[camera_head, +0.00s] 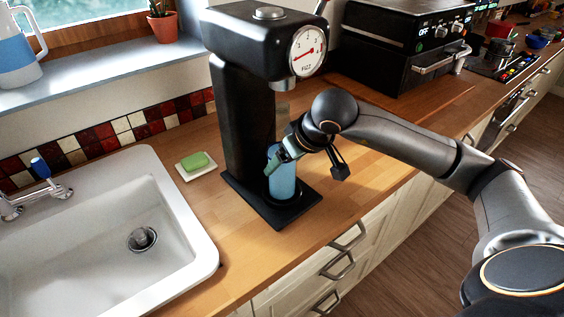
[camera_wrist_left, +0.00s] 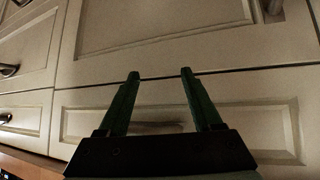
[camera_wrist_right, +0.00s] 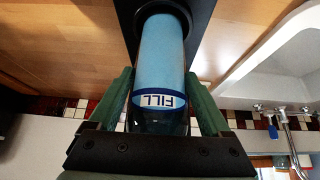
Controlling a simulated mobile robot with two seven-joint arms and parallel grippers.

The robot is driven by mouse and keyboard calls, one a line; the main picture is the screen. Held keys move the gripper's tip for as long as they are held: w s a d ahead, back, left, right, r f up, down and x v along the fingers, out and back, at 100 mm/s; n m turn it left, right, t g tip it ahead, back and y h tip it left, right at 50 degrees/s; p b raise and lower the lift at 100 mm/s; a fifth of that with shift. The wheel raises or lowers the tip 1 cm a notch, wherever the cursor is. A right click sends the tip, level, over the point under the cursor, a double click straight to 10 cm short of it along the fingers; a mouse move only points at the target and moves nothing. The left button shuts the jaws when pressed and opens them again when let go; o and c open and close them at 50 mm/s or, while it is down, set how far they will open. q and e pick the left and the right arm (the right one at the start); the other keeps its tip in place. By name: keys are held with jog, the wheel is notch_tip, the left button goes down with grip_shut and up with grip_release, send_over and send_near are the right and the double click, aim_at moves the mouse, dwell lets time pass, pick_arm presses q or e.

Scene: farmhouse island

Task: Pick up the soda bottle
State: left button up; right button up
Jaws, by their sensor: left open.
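The soda bottle (camera_head: 281,180) is a light-blue cylinder standing upright on the black base of the soda machine (camera_head: 240,110). My right gripper (camera_head: 281,158) is at the bottle's upper part. In the right wrist view the bottle (camera_wrist_right: 162,55), with a dark blue "FILL" band, lies between the two green fingers (camera_wrist_right: 160,88), one along each side. The fingers are very close to its sides; whether they press on it cannot be told. My left gripper (camera_wrist_left: 160,75) is open and empty, facing cream cabinet fronts; it does not show in the head view.
A white sink (camera_head: 100,235) with a faucet is at the left. A green sponge (camera_head: 195,161) on a small dish lies between sink and machine. A black oven (camera_head: 400,40) stands at the back right. Drawer handles (camera_head: 338,265) stick out below the counter edge.

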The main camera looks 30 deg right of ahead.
jog(key=c, duration=1)
jog(key=shift+r, duration=0.1)
grip_shut()
